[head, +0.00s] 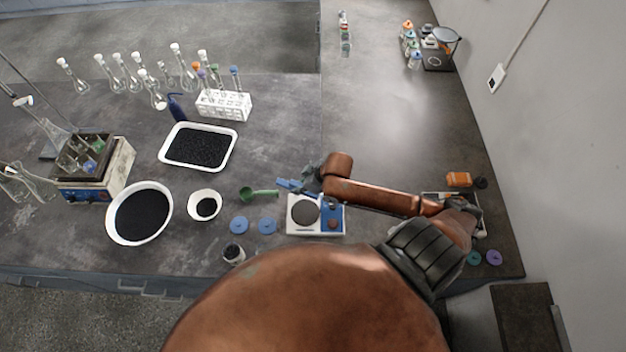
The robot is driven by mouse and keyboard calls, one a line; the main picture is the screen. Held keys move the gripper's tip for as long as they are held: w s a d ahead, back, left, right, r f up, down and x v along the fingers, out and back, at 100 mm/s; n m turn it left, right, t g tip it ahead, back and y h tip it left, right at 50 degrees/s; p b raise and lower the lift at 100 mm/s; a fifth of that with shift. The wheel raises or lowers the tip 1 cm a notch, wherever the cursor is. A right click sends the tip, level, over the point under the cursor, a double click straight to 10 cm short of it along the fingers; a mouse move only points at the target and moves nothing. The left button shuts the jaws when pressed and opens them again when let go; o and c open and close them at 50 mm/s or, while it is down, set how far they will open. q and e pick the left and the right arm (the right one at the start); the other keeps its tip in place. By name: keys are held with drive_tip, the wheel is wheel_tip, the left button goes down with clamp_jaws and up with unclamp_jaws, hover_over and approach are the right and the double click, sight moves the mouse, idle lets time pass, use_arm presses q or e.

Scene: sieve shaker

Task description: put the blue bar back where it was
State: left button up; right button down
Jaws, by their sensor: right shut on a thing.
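The blue bar (287,184) shows as a small blue piece at the tip of my right gripper (303,183), just above and left of the balance with its round grey pan (305,211). My right gripper is shut on the blue bar; its fingers hide part of it. The bar appears to be above the bench, but its exact height is hard to tell. My left gripper is not in view.
A green scoop (262,194) lies left of the bar. Blue discs (239,225), a small white bowl (204,193), a large white bowl (112,219) and a white tray (231,134) of black grains stand farther left.

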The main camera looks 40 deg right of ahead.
drive_tip(key=w+d+f, duration=0.1)
drive_tip(key=d+f, duration=0.1)
drive_tip(key=d, duration=0.1)
drive_tip(key=w+d+f, duration=0.1)
drive_tip(key=d+f, duration=0.1)
drive_tip(key=d, duration=0.1)
drive_tip(key=w+d+f+p, duration=0.1)
drive_tip(key=d+f, duration=0.2)
drive_tip(key=shift+w, duration=0.3)
drive_tip(key=shift+w+d+f, duration=0.15)
drive_tip(key=shift+d+f, duration=0.2)
drive_tip(key=shift+f, duration=0.15)
drive_tip(key=f, duration=0.3)
drive_tip(key=shift+w+d, duration=0.1)
drive_tip(key=shift+d, duration=0.15)
drive_tip(key=shift+f, duration=0.25)
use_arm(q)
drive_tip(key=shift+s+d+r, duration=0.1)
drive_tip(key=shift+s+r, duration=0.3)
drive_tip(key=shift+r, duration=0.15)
use_arm(e)
drive_tip(key=shift+f, duration=0.15)
drive_tip(key=c, duration=1.8)
unclamp_jaws()
drive_tip(key=shift+o, duration=0.2)
